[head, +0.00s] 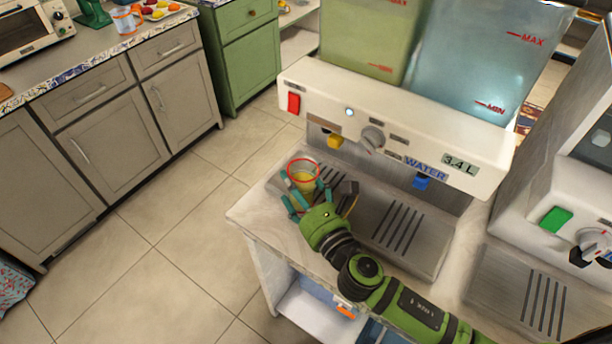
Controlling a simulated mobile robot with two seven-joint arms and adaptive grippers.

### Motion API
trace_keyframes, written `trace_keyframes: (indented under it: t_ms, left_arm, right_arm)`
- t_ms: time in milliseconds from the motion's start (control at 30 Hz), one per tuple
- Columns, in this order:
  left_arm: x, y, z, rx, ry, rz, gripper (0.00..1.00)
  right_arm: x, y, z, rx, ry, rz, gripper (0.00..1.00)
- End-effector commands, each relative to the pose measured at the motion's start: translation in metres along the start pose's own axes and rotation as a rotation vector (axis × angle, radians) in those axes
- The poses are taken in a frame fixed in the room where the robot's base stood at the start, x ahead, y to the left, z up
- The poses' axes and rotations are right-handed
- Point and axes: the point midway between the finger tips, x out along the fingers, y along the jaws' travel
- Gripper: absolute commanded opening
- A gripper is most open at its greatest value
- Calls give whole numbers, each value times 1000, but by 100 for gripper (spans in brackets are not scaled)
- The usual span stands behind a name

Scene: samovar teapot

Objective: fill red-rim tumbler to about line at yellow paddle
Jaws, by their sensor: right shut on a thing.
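The red-rim tumbler (304,169) is at the left end of the dispenser's drip tray, below and slightly left of the yellow paddle (333,142). Yellowish liquid shows inside it; its fill line cannot be made out. My right gripper (303,194), with teal fingers, is shut on the tumbler from the front. The fingers hide part of its lower side, and I cannot tell whether its base touches the tray. My left gripper is not in view.
The dispenser (398,133) has a yellow-green tank (365,35), a blue water tank (485,60), a knob (372,138), a red switch (293,103) and a blue paddle (422,182). The slotted drip tray (425,255) is clear at right. Another machine (560,190) stands at far right.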

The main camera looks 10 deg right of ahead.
Motion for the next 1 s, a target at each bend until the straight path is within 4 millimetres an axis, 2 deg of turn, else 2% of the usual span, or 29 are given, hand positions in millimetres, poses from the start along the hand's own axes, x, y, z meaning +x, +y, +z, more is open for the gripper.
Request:
trace_keyframes:
  t_ms: [433, 1000]
  left_arm:
    - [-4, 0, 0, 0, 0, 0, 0]
    - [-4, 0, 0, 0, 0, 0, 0]
  right_arm:
    - [-23, 47, -1, 4, 0, 0, 43]
    - [-25, 52, -1, 1, -1, 0, 43]
